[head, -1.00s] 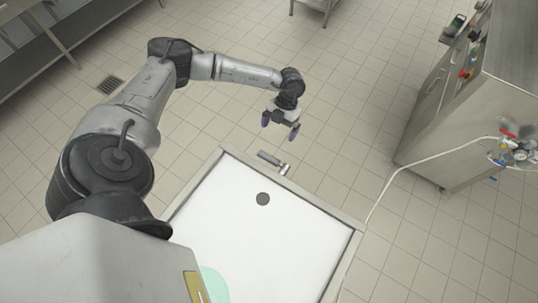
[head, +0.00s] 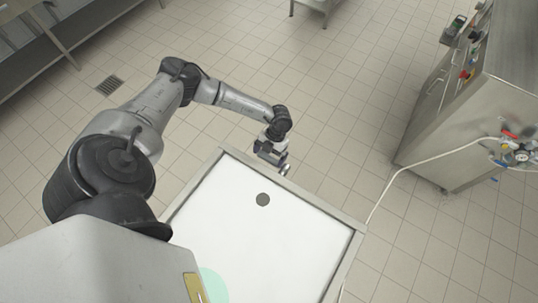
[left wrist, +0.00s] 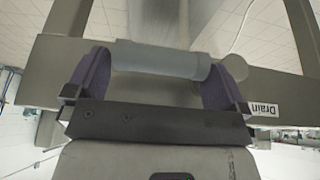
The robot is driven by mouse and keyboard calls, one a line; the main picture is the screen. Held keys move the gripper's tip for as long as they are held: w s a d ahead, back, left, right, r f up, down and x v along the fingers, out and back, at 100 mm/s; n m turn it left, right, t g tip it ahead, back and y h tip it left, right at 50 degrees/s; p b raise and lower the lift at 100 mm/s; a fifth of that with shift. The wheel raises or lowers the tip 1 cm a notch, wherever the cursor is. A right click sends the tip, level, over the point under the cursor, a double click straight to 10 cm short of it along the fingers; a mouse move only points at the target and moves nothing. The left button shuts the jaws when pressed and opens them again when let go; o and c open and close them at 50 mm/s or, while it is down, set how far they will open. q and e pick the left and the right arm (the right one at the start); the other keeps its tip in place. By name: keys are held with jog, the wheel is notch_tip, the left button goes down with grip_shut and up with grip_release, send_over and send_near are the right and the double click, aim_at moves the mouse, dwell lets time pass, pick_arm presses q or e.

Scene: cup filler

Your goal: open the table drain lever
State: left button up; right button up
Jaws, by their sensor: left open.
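The drain lever (left wrist: 160,59) is a grey cylindrical handle running across the left wrist view, in front of the table's side. A rounded metal end shows at its right. In the head view, my left gripper (head: 270,157) is at the table's far edge, over the lever, and hides most of it; a bit of the metal fitting (head: 284,170) shows beside it. In the left wrist view, its two purple fingers stand apart, one near each end of the handle. Whether they touch it I cannot tell. My right gripper is out of view.
The white-topped table (head: 327,212) has a raised metal rim and a dark drain hole (head: 263,199). A "Drain" label (left wrist: 262,109) is on its side. A steel machine (head: 455,125) with a pale hose stands at the right.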

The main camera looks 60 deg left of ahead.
pick_arm(q)
jog(key=shift+s+f, duration=0.1)
jog(key=shift+f, duration=0.1)
jog(key=shift+c, duration=0.2)
jog(key=c, duration=1.1)
jog(key=shift+o, duration=0.2)
jog(key=shift+d, duration=0.1)
